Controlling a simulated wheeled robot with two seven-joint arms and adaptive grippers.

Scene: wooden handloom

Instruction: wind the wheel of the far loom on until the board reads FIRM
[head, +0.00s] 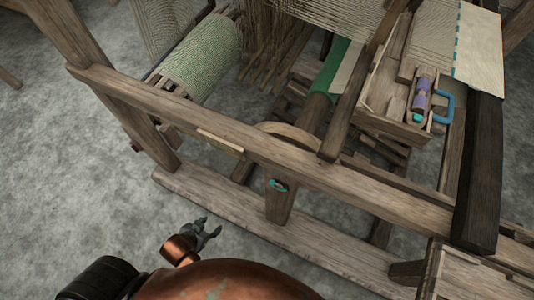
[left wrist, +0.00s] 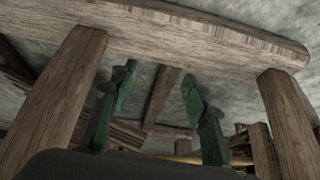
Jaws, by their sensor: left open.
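A wooden loom fills the head view. A curved wooden rim (head: 290,131), perhaps part of its wheel, shows behind the long side rail (head: 330,158); the rest of it is hidden. A small pale strip (head: 220,142) sits on the rail, with no readable lettering; I cannot tell if it is the board. My left gripper (head: 208,226) is open and empty above the floor, in front of the loom's lower beam and apart from it. In the left wrist view its two fingers (left wrist: 158,82) are spread below a thick beam (left wrist: 190,32). My right gripper is not in view.
A green cloth roll (head: 205,60) lies at the upper left. A tray (head: 395,125) with a purple spool (head: 421,95) and blue handle (head: 443,108) is at the right. An upright post (head: 279,203) bears a teal ring. Grey floor (head: 70,190) is clear at the left.

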